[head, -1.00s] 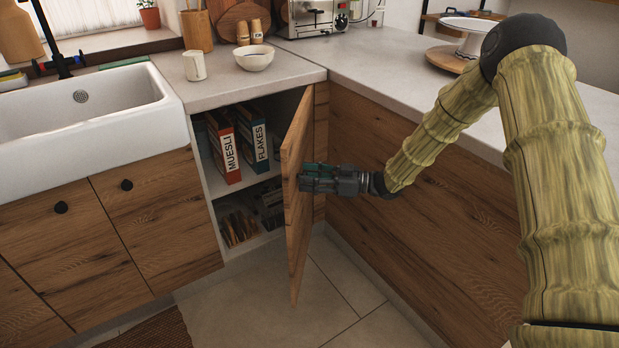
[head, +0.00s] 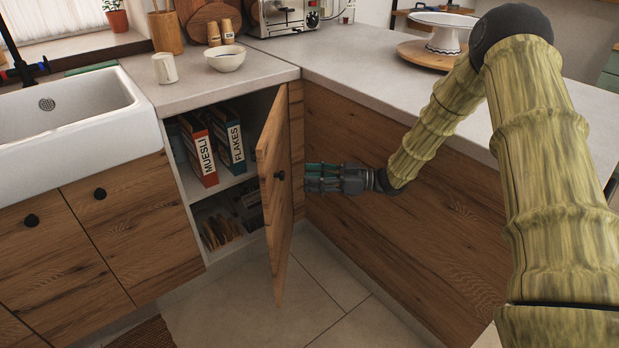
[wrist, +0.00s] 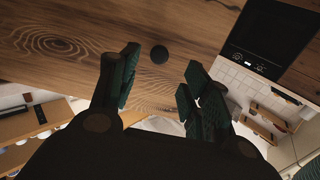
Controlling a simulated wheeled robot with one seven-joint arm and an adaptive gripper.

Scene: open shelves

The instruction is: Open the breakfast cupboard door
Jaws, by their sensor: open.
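The wooden cupboard door (head: 272,200) stands swung well out from its cabinet, nearly edge-on in the head view. Its round black knob (head: 280,175) is on the face turned to my arm. My gripper (head: 308,178) is open and empty, just right of the knob with a visible gap. In the wrist view the dark knob (wrist: 159,54) shows on the wood grain beyond and between the fingertips of my gripper (wrist: 157,78), touching neither. Inside the open cupboard, an orange MUESLI box (head: 203,158) and a dark FLAKES box (head: 232,148) stand on the upper shelf.
The right-hand wooden counter front (head: 400,240) runs close behind my gripper. A white sink (head: 70,125) is at left, above drawers with black knobs. A bowl (head: 225,58) and a mug (head: 165,68) stand on the worktop. The tiled floor (head: 310,300) below the door is clear.

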